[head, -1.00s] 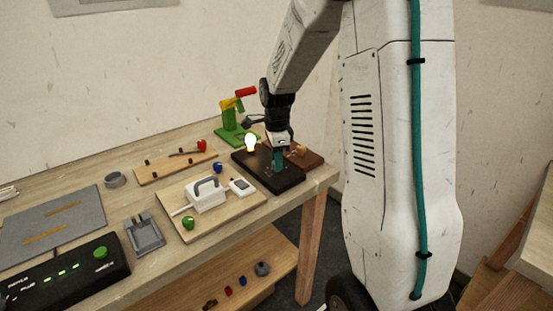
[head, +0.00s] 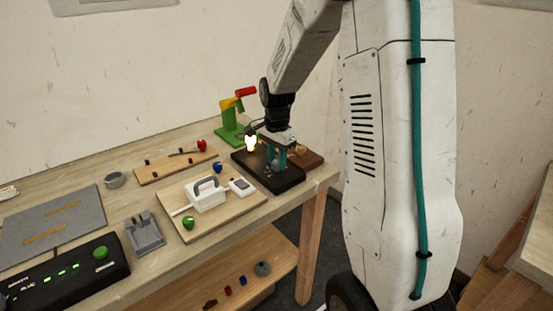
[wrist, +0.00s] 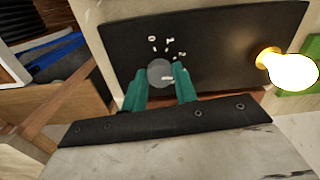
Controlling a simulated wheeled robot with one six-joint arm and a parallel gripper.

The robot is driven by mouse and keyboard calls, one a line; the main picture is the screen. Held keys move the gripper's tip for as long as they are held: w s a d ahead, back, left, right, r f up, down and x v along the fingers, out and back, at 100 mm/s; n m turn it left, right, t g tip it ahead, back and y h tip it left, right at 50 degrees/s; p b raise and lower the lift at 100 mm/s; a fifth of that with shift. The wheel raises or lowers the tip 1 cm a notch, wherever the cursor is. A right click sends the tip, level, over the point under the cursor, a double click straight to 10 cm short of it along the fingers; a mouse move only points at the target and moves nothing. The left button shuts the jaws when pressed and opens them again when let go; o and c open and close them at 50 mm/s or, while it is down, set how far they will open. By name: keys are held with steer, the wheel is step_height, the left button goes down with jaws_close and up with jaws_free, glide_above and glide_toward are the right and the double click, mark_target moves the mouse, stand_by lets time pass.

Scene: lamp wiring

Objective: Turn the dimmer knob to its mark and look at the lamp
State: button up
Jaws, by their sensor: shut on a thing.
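The dimmer knob (wrist: 159,72) is a round grey knob on a black base plate (wrist: 215,65), with small white marks around its far side in the wrist view. My gripper (wrist: 160,80) has its teal fingers on either side of the knob and is shut on it. In the head view my gripper (head: 276,160) points down over the black base (head: 262,178), and the knob is hidden there. The lamp's bulb (wrist: 292,70) glows bright white-yellow at the right of the wrist view. The lit bulb (head: 251,143) also shows in the head view, left of my gripper.
A brown block (head: 310,160) lies behind the black base. A green stand with yellow and red parts (head: 228,130) rises behind the bulb. A wooden board with a white handled box (head: 207,200) lies to the left. The table's right edge is close.

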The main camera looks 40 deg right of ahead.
steer(key=n, duration=0.5)
steer(key=shift+n, duration=0.3)
steer(key=n, duration=1)
steer(key=shift+n, duration=2.7)
steer(key=shift+d, duration=0.1)
steer(key=o, duration=1)
steer(key=shift+c, duration=0.2)
